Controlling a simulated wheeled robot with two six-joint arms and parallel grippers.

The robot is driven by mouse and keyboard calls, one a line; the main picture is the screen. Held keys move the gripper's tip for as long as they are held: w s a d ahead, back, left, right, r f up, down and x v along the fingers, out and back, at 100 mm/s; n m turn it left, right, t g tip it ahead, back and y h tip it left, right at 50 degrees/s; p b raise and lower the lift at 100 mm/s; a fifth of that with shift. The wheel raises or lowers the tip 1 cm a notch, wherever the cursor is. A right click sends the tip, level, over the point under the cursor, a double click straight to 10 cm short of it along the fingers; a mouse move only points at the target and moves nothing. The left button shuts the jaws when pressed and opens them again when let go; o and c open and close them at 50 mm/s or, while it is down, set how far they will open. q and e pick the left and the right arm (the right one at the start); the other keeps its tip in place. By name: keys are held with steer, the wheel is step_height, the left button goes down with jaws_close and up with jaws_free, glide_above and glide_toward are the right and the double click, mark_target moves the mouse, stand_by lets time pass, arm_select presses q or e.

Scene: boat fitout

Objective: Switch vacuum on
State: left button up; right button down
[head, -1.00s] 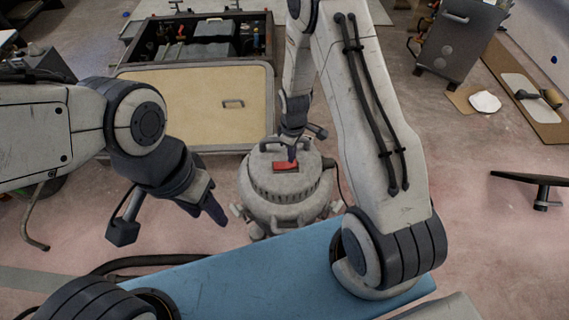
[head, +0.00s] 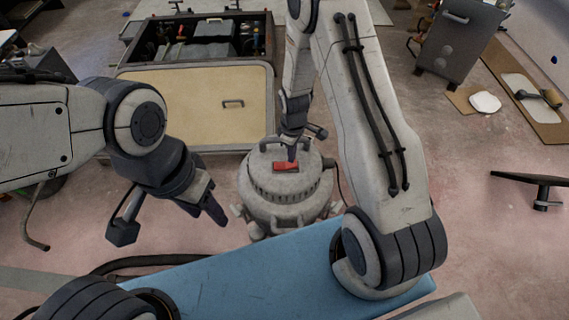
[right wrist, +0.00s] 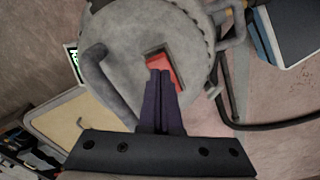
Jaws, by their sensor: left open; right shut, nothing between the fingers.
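The vacuum (head: 270,192) is a grey round canister standing on the floor in the middle of the head view. A red switch (head: 285,167) sits in a recess on its top; it also shows in the right wrist view (right wrist: 161,70). My right gripper (head: 291,157) is shut and empty, pointing down with its fingertips at the red switch. In the right wrist view its fingertips (right wrist: 160,76) cover part of the switch; whether they touch it I cannot tell. My left gripper (head: 213,207) is open and empty, left of the vacuum and apart from it.
A blue board (head: 270,275) lies in front of the vacuum. A tan panel (head: 190,100) and a box of tools (head: 190,32) stand behind it. A dark hose (head: 150,261) lies at the front left. A grey cabinet (head: 458,42) stands at the back right.

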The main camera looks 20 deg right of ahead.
steer(key=shift+f+b, duration=0.75)
steer(key=shift+f, duration=0.35)
stand_by(0.7)
steer(key=shift+r, duration=0.15)
step_height(320, 180, up, 7)
steer(key=p, duration=0.6)
stand_by(0.5)
